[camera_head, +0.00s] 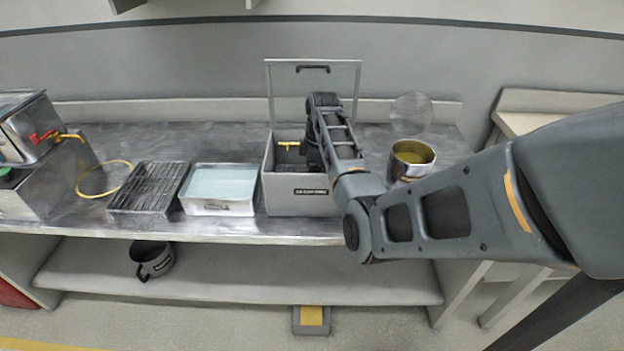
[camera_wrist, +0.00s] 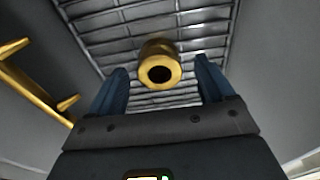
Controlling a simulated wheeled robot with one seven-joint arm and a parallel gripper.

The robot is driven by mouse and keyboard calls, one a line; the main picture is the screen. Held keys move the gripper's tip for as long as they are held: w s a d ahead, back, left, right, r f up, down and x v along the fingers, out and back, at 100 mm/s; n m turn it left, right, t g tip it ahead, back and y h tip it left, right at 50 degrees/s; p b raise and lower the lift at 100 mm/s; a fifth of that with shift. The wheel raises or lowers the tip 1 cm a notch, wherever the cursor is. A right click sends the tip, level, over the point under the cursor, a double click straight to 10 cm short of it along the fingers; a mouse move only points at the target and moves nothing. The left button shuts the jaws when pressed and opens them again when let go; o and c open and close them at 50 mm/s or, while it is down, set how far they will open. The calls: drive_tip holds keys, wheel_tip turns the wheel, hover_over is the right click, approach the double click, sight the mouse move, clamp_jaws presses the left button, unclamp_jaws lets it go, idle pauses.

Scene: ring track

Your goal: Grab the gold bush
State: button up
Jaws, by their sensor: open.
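The gold bush (camera_wrist: 159,66) is a short gold cylinder with a dark bore, lying or standing on a grey slatted rack (camera_wrist: 120,40) in the wrist view. My gripper (camera_wrist: 163,82) is open, with one blue finger on each side of the bush; the bush's near end shows between them. I cannot tell whether the fingers touch it. In the head view my gripper (camera_head: 312,152) reaches down into a grey box (camera_head: 300,203) with a raised lid (camera_head: 290,85). The bush is hidden there.
A gold bar with prongs (camera_wrist: 35,88) runs along the box's left wall, close to my left finger. Box walls surround my gripper. A blue-filled tray (camera_head: 218,186) and a wire rack (camera_head: 148,190) stand left; a metal pot (camera_head: 411,160) stands right.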

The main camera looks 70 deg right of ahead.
drive_tip(key=shift+c, duration=0.3)
drive_tip(key=c, duration=1.4)
